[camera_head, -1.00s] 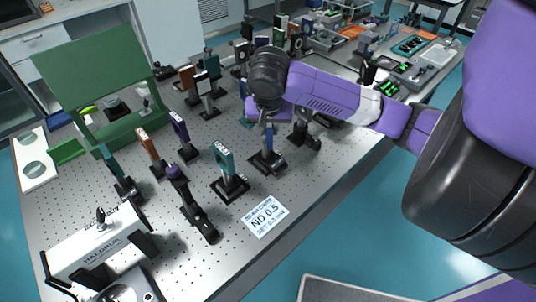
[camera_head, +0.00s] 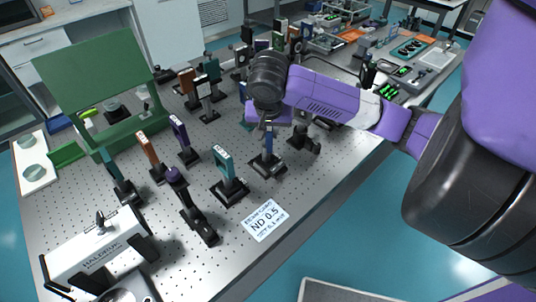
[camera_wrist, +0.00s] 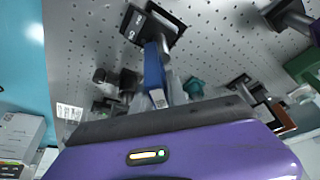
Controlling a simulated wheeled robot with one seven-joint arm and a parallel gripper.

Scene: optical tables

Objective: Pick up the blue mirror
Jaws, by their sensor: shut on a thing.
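The blue mirror (camera_head: 268,143) is a slim blue upright plate on a black post and base near the right front edge of the perforated table. In the wrist view the blue mirror (camera_wrist: 154,75) stands out from between my gripper's jaws, with its black base beyond. My gripper (camera_head: 268,127) is right over it and is shut on its upper part.
A teal mount (camera_head: 225,163) stands close to the left. A black mount (camera_head: 303,140) stands close to the right. A white ND 0.5 label (camera_head: 262,220) lies in front. More mounts and a green panel (camera_head: 95,75) stand further left and behind.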

